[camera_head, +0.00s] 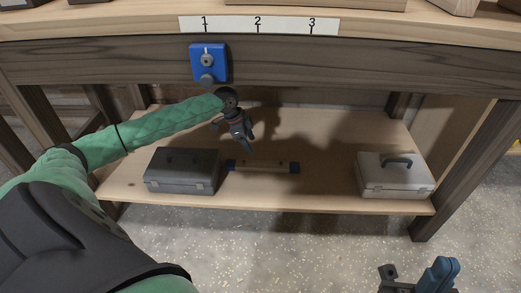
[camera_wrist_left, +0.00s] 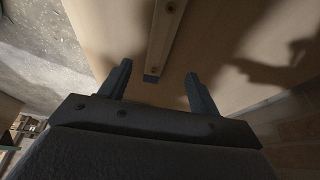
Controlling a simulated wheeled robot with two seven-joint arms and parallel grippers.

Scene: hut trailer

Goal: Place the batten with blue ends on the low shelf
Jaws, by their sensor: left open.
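The batten (camera_head: 262,167), pale wood with blue ends, lies flat on the low shelf (camera_head: 300,199) between two toolboxes. My left gripper (camera_head: 245,147) is open and empty, pointing down just above and behind the batten's left half. In the left wrist view the batten (camera_wrist_left: 166,32) runs away from between the spread fingers (camera_wrist_left: 158,86), and its near blue end shows just ahead of them. The fingers do not touch it. My right gripper (camera_head: 430,276) shows only partly at the bottom right, away from the shelf, and its jaw opening is unclear.
A dark grey toolbox (camera_head: 182,171) stands left of the batten and a light grey one (camera_head: 394,176) right of it. The workbench front (camera_head: 330,68) with a blue knob plate (camera_head: 208,62) overhangs the shelf.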

